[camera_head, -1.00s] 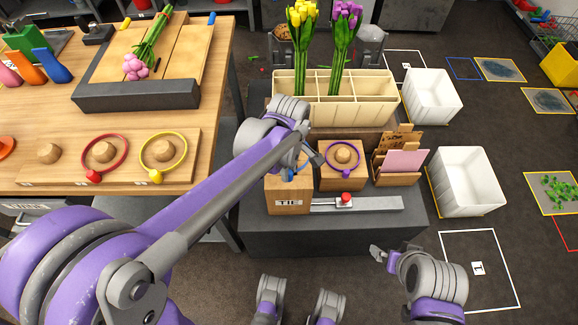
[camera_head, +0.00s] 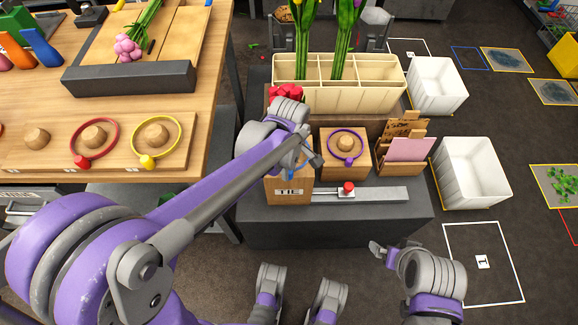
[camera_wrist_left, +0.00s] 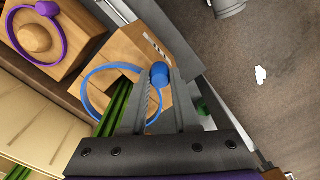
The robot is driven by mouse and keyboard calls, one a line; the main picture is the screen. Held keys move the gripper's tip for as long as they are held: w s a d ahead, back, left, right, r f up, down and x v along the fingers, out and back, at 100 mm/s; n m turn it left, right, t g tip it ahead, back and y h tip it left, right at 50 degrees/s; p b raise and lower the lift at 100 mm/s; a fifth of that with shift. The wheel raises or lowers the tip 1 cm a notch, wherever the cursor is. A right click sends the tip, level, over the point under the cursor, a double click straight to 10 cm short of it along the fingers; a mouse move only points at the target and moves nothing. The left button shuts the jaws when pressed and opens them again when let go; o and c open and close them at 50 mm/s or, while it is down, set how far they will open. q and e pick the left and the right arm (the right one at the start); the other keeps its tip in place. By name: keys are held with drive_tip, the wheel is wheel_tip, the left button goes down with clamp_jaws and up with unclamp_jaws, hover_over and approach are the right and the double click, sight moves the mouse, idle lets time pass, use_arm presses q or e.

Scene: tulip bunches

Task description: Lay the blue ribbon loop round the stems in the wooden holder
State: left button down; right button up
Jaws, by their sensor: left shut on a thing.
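The wooden holder (camera_head: 290,190), a block labelled TIE, stands on the dark grey stand, partly hidden by my left arm. My left gripper (camera_head: 306,160) is over its top. In the left wrist view the gripper (camera_wrist_left: 164,80) is shut on the bead end of the blue ribbon loop (camera_wrist_left: 86,85). The loop hangs open over the holder (camera_wrist_left: 158,72). Green stems (camera_wrist_left: 116,105) show within the loop's outline; the fingers hide part of it, so I cannot tell if it fully encircles them. Red blooms (camera_head: 286,91) show behind my left wrist. My right gripper (camera_head: 380,250) is at lower right, its jaws unclear.
A purple loop (camera_head: 347,146) lies round a peg on a block beside the holder. A slider with a red knob (camera_head: 347,188) is in front. A cream divided bin (camera_head: 340,97) with tulips is behind. Red (camera_head: 73,152) and yellow (camera_head: 135,152) loops lie on the left table.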

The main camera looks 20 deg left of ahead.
use_arm(q)
drive_tip(key=c, duration=0.6)
unclamp_jaws()
wheel_tip(320, 180, up, 11)
drive_tip(key=p, duration=0.2)
drive_tip(key=shift+f+p, duration=0.1)
drive_tip(key=shift+p, duration=0.25)
use_arm(e)
wheel_tip(320, 180, up, 3)
drive_tip(key=shift+r, duration=0.1)
use_arm(q)
drive_tip(key=s+a+f+m+t, duration=0.2)
drive_tip(key=s+a+f+m, duration=0.1)
drive_tip(key=s+m, duration=0.45)
drive_tip(key=s+a+f+m+t, duration=0.2)
drive_tip(key=s+a+m+t, duration=0.15)
drive_tip(key=s+m, duration=0.35)
drive_tip(key=shift+n, duration=0.35)
drive_tip(key=r+p, duration=0.8)
drive_tip(key=r, duration=0.1)
drive_tip(key=w+r+p, duration=0.1)
drive_tip(key=r+p, duration=0.3)
drive_tip(key=r, duration=0.1)
drive_tip(key=shift+a+r+p, duration=0.1)
drive_tip(key=shift+p, duration=0.25)
use_arm(e)
wheel_tip(320, 180, up, 14)
drive_tip(key=w, duration=0.2)
drive_tip(key=shift+t, duration=0.4)
